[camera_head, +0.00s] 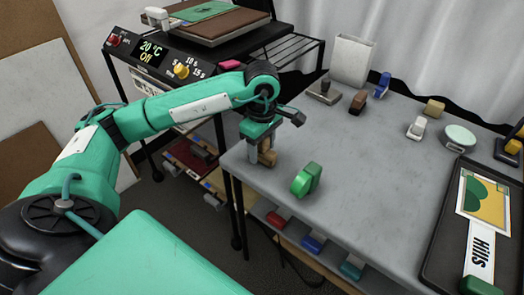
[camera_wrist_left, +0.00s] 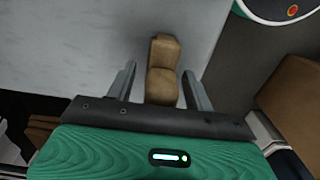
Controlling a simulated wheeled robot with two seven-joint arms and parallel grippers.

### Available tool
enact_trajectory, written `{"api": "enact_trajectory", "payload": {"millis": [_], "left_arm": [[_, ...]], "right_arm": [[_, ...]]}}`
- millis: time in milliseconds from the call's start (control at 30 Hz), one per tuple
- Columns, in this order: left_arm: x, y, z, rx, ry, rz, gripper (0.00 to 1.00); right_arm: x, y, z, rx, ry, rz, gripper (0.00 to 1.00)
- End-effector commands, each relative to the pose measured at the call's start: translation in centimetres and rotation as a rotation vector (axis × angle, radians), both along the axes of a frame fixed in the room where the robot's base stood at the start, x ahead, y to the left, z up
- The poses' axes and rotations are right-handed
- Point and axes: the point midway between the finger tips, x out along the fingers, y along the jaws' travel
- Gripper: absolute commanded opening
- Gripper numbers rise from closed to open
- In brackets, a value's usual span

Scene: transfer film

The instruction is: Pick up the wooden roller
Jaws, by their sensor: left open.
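The wooden roller (camera_head: 268,156), a tan-brown piece, stands at the near left edge of the grey table (camera_head: 345,160). In the left wrist view the wooden roller (camera_wrist_left: 163,72) shows as two rounded wooden parts over the table's edge area. My left gripper (camera_head: 261,148) points down at it and partly hides it in the head view. In the left wrist view my left gripper (camera_wrist_left: 160,78) is open, with one finger on each side of the roller and a gap on both sides. My right gripper is not in view.
A dark tray (camera_head: 445,225) lies at the right. The table's middle is clear. A heat press (camera_head: 180,60) stands at the back left.

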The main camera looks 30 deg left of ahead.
Motion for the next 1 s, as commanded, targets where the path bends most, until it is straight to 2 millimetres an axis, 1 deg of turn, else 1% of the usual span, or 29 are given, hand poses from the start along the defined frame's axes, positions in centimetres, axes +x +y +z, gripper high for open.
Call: {"api": "enact_trajectory", "payload": {"millis": [133, 267, 300, 400, 633, 767, 867, 967, 1000], "left_arm": [[0.0, 0.0, 0.1, 0.000, -0.001, 0.000, 0.53], [0.0, 0.0, 0.1, 0.000, -0.001, 0.000, 0.27], [0.0, 0.0, 0.1, 0.000, -0.001, 0.000, 0.19], [0.0, 0.0, 0.1, 0.000, -0.001, 0.000, 0.03], [0.0, 0.0, 0.1, 0.000, -0.001, 0.000, 0.03], [0.0, 0.0, 0.6, -0.001, -0.002, 0.000, 0.03], [0.1, 0.0, 1.5, -0.001, -0.004, 0.001, 0.03], [0.1, 0.0, 3.1, -0.001, -0.004, 0.000, 0.03], [0.1, 0.0, 3.9, -0.001, -0.006, 0.000, 0.03]], "right_arm": [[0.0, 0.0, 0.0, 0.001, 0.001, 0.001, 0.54], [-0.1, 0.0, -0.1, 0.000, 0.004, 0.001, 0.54], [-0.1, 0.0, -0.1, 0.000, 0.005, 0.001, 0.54], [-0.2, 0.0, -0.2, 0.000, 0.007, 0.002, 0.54], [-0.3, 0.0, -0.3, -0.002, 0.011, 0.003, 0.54], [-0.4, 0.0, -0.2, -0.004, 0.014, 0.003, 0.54], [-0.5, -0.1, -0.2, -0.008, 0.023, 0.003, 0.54], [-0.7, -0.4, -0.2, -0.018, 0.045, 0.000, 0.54], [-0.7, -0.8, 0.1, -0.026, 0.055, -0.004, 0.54]]}}
